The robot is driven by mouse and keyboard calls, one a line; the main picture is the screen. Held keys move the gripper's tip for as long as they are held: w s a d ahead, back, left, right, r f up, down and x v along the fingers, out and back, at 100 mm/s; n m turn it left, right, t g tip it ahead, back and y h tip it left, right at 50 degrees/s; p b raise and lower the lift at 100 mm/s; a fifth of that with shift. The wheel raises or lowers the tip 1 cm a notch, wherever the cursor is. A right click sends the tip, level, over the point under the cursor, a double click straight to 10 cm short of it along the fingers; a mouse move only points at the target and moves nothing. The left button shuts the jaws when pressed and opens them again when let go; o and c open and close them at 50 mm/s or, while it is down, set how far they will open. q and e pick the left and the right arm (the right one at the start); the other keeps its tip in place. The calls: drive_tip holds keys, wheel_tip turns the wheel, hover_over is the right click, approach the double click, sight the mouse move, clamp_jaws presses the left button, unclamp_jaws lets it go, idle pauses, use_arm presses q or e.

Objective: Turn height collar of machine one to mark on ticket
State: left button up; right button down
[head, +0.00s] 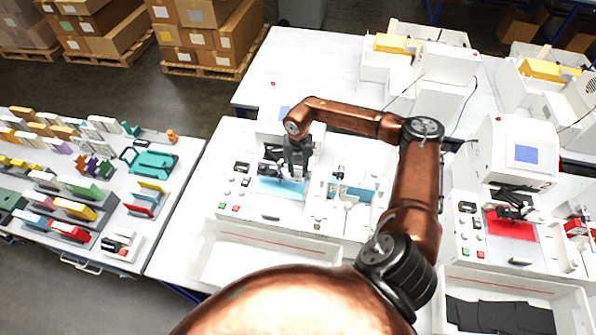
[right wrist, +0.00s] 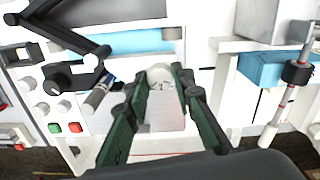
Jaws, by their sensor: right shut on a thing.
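Machine one seems to be the white station (head: 228,197) under my right arm, with a light blue plate (head: 280,188). My right gripper (head: 283,178) is over this station, pointing down. In the right wrist view, its dark green fingers (right wrist: 164,80) are shut on a pale round piece with small dark marks (right wrist: 160,74), which looks like the height collar. The marks are too small to read. A pale block-like part shows between the fingers. In the head view the gripper hides the collar. I cannot make out a ticket. My left gripper is not in view.
Beside the fingers, the right wrist view shows a black linkage with a pen-like cylinder (right wrist: 99,96) and green and red buttons (right wrist: 65,128). A rod with a black ring (right wrist: 298,73) stands at right. A similar machine with a red plate (head: 512,226) stands to the right.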

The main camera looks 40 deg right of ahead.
drive_tip(key=n+b, duration=0.2)
drive_tip(key=n, duration=0.1)
drive_tip(key=shift+f+b, duration=0.1)
drive_tip(key=shift+b, duration=0.2)
drive_tip(key=n+b, duration=0.2)
drive_tip(key=shift+n, duration=0.3)
drive_tip(key=n+b, duration=0.2)
drive_tip(key=n, duration=0.1)
drive_tip(key=shift+n+b, duration=0.8)
drive_tip(key=shift+n, duration=0.5)
drive_tip(key=shift+r, duration=0.2)
drive_tip(key=c, duration=1.7)
unclamp_jaws()
drive_tip(key=shift+o, duration=0.2)
